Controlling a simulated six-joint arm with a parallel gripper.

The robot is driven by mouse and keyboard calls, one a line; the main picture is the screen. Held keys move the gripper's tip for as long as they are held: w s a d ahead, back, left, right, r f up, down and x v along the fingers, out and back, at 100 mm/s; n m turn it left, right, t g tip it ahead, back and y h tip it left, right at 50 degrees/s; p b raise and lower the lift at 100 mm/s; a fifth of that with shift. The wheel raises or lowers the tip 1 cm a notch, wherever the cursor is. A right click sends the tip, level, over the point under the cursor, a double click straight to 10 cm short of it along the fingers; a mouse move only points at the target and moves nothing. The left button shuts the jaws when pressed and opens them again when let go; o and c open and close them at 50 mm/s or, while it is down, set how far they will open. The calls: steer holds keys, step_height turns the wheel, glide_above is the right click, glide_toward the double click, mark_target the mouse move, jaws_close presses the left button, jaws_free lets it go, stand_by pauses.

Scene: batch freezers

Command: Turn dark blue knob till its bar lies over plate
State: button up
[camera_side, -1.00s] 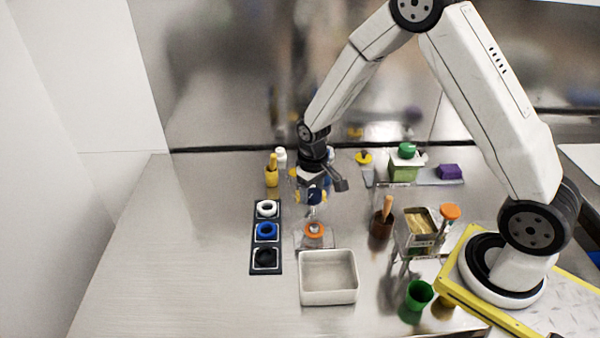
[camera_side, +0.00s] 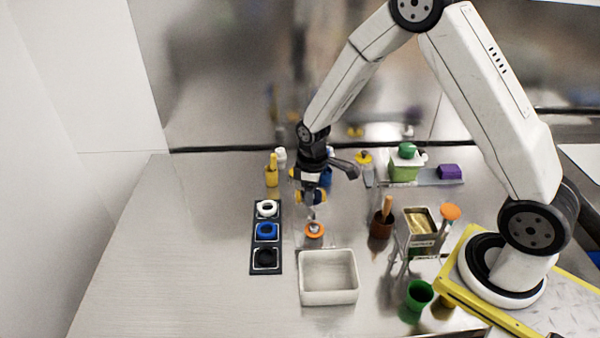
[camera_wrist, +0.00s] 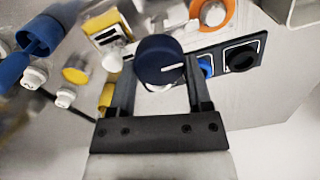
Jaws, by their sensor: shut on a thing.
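The dark blue knob (camera_wrist: 160,55) is round, with a short white line on its face pointing right in the wrist view. My gripper (camera_wrist: 160,80) is shut on it, one finger on each side. A white plate with black marks and a yellow edge (camera_wrist: 108,38) lies to the upper left of the knob in the wrist view. I cannot tell whether this is the plate of the task. In the side view my gripper (camera_side: 312,192) is low over the bench behind the orange-ringed part, and it mostly hides the knob.
A dark panel (camera_side: 257,273) with white, blue and black round parts stands left of my gripper. The bench at far left is clear.

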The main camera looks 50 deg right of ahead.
steer(key=shift+s, duration=0.1)
steer(key=o, duration=1.3)
steer(key=shift+r, duration=0.1)
steer(key=shift+r, duration=3.8)
steer(key=shift+s+a+r+m+t, duration=0.5)
steer(key=shift+s+m, duration=0.55)
steer(key=shift+s, duration=1.25)
steer(key=shift+s+a+r+m+t, duration=0.3)
steer(key=shift+s+r+m, duration=0.55)
steer(key=shift+s, duration=1.45)
steer(key=shift+s+a+r+m+t, duration=0.4)
steer(key=shift+s+m, duration=0.8)
steer(key=shift+s, duration=1.1)
steer(key=shift+d, duration=0.1)
